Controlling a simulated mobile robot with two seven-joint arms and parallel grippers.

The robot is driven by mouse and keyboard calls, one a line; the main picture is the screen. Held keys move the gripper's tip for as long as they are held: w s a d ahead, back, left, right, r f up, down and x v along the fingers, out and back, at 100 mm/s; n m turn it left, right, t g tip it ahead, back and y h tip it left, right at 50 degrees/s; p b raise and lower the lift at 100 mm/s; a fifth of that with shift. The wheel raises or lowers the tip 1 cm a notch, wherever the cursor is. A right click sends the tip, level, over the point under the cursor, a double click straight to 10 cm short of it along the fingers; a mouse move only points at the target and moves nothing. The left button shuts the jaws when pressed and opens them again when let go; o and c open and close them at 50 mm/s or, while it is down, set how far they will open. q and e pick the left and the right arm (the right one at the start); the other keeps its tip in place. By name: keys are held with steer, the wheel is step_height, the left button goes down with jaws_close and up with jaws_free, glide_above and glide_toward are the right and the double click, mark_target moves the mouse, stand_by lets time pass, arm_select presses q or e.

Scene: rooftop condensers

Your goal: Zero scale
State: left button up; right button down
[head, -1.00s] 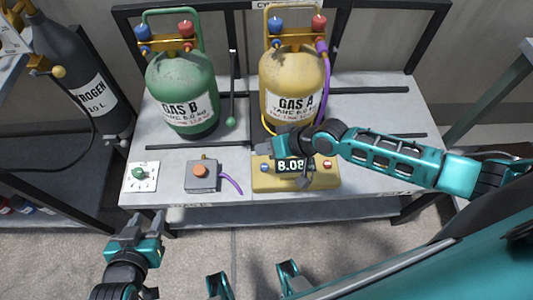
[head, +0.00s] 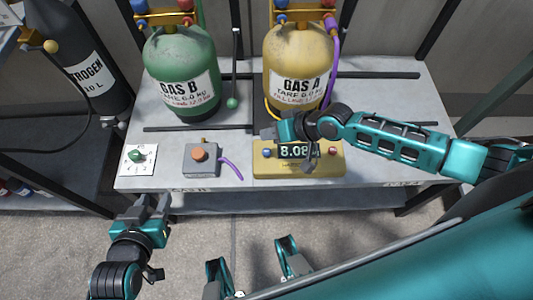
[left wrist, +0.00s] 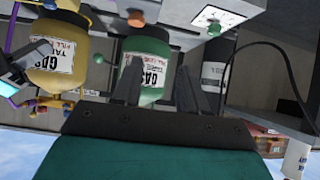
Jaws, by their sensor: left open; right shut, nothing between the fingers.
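The yellow scale (head: 298,170) sits at the bench's front, with a lit display (head: 291,150) reading about 8.08; my right arm covers its end. It has a blue button (head: 267,153) on the left and a red button (head: 327,152) on the right. The yellow GAS A cylinder (head: 298,60) stands behind the display. My right gripper (head: 266,133) is shut and empty, just above and behind the blue button; contact cannot be told. My left gripper (head: 150,202) is open and empty in front of the bench's left part; its fingers show in the left wrist view (left wrist: 156,88).
The green GAS B cylinder (head: 180,60) stands left of GAS A. A grey box with an orange button (head: 199,154) and a white plate with a green knob (head: 137,155) are at the bench's front left. A dark nitrogen cylinder (head: 80,75) stands further left.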

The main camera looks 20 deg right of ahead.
mark_target(270, 152)
step_height(270, 152, down, 4)
steer(key=b, duration=0.2)
steer(key=shift+b, duration=0.4)
steer(key=shift+f, duration=0.3)
steer(key=shift+f+b, duration=0.4)
steer(key=shift+b, duration=0.1)
arm_select(q)
steer(key=shift+w+d+f+h, duration=0.3)
steer(key=shift+w+d+f, duration=0.45)
steer(key=shift+f, duration=0.2)
steer(key=shift+s+a+f, duration=0.1)
steer(key=shift+s+f, duration=0.05)
